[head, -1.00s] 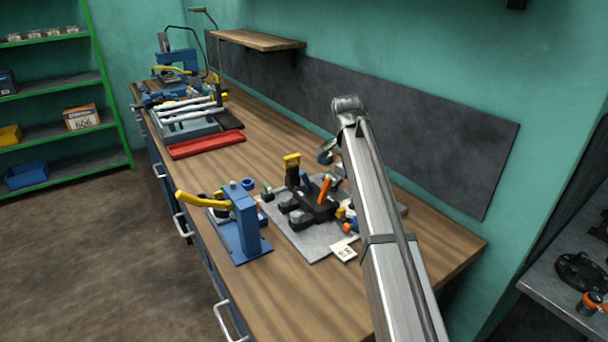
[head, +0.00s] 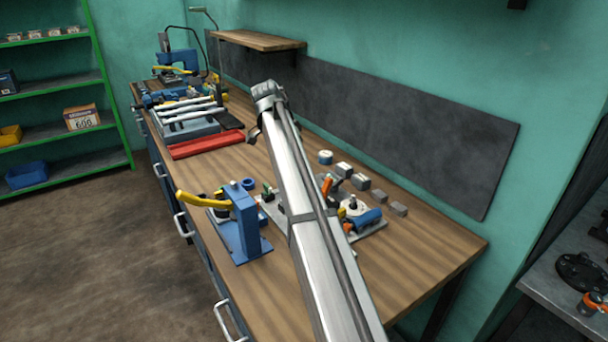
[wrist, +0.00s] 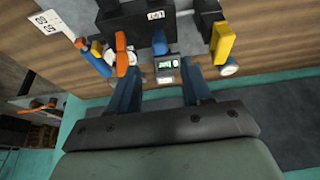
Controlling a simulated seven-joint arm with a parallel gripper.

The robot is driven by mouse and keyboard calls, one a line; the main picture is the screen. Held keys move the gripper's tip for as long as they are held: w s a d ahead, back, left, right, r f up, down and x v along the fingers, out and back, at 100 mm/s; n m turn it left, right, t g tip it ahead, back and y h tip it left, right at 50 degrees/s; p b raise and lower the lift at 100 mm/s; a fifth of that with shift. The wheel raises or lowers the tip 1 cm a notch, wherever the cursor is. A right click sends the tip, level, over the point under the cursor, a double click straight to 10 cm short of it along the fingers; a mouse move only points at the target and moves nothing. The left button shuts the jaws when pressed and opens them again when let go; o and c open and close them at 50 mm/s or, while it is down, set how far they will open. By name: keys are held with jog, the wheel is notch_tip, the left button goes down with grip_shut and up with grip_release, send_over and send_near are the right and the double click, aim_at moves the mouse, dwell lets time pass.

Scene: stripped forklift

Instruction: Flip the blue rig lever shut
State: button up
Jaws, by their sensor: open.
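The near blue rig (head: 245,225) stands at the bench's front edge in the head view. Its yellow lever (head: 200,200) sticks out to the left, with its tip slightly raised. Another blue rig (head: 178,58) with a yellow part stands at the far end of the bench. My gripper (wrist: 160,72) is open in the wrist view, with two blue fingers apart and nothing held. Between and beyond the fingertips is a small grey device with a screen (wrist: 167,68). My gripper is hidden behind my arm in the head view. I cannot make out the near rig in the wrist view.
Right of the rig, a grey plate (head: 372,229) holds several small parts, partly hidden by my arm. An orange handle (wrist: 121,52) and a yellow block (wrist: 222,42) flank the fingers. A red tray (head: 205,145) lies farther back. Bare bench lies in front.

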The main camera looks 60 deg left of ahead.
jog(key=x, duration=0.8)
jog(key=shift+w+f, duration=0.15)
jog(key=shift+f, duration=0.2)
grip_shut()
